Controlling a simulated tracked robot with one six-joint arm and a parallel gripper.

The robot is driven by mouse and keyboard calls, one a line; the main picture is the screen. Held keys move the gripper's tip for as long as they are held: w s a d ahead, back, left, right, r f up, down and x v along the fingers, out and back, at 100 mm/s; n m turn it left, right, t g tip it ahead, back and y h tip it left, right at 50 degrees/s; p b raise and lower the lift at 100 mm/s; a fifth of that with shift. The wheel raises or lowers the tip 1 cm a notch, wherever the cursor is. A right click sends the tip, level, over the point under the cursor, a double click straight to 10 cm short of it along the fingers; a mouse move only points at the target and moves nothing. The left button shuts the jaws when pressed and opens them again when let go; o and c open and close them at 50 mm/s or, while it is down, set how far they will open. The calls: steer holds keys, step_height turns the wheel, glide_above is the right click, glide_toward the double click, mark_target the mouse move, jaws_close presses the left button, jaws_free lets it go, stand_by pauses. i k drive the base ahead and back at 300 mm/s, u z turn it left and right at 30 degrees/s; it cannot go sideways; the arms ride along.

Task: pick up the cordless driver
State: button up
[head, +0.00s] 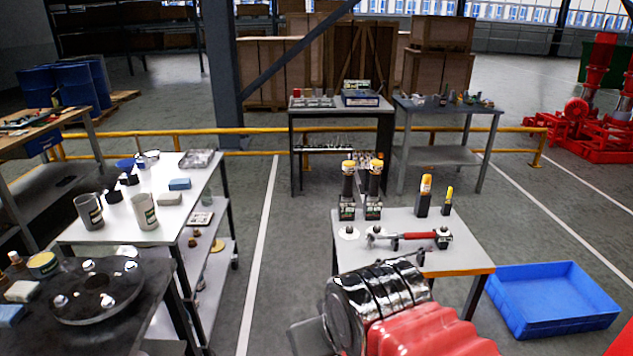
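On the small light-topped table (470,262) in the head view lies a long tool with a red middle (412,237), a dark block at its right end and a metallic left end. Two dark upright tools with yellow tops, one on the left (347,188) and one on the right (374,188), stand behind it on block-like bases. I cannot tell for sure which is the cordless driver. My arm, chrome and red, fills the lower middle. My gripper (405,261) seems to be the dark metal part at its far end, by the table's near side. Its fingers are unclear; I see nothing held.
A black holder with an orange-topped item (424,195) and a smaller yellow-topped one (447,201) stand on the same table. A blue bin (553,299) lies on the floor at right. A white bench (182,212) with mugs stands at left. Floor between is clear.

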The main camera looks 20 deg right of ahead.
mark_target(348, 169)
steer(key=u, duration=0.35)
steer(key=i, duration=1.35)
